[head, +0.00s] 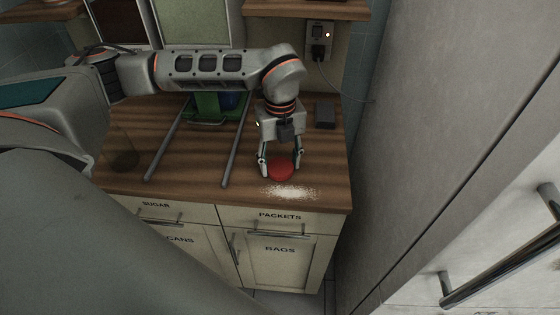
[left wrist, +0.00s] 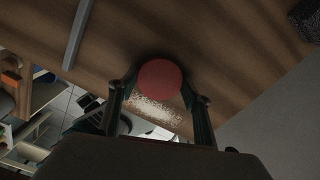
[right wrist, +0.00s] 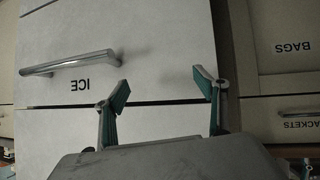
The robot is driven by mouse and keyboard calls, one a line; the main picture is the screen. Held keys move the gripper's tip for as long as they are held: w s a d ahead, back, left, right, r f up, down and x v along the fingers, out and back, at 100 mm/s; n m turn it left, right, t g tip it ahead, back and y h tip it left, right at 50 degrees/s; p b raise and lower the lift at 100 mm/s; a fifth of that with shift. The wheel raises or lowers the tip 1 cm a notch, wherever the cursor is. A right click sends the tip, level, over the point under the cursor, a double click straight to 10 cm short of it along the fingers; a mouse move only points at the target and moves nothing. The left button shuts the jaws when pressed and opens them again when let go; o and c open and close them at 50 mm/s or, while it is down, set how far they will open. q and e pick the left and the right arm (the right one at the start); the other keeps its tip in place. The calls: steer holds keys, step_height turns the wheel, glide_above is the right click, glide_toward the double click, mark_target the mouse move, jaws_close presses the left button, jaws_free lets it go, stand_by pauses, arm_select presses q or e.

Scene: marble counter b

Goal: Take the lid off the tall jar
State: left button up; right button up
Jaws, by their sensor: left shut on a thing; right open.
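A round red lid (head: 281,170) is between the fingers of my left gripper (head: 280,165) near the counter's front right edge. It also shows in the left wrist view (left wrist: 160,78), with a finger on each side. The left gripper is shut on it. I cannot tell whether the lid touches the counter, and no jar shows under it. A dim, see-through jar (head: 122,155) stands at the left of the counter, with no lid visible on it. My right gripper (right wrist: 165,88) is open and empty in the right wrist view, before a white front marked ICE.
White powder (head: 289,192) lies on the wooden counter (head: 200,178) beside the lid. Two grey bars (head: 164,145) (head: 236,145) slant across the counter. A green container (head: 207,108) stands behind, and a dark box (head: 325,114) is at the back right. A tall pale cabinet (head: 440,100) bounds the right.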

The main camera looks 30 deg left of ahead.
mark_target(280, 167)
arm_select(q)
steer(key=shift+f, duration=0.15)
steer(key=o, duration=1.2)
step_height(280, 167, up, 12)
steer(key=shift+r, duration=0.25)
steer(key=shift+s, duration=0.1)
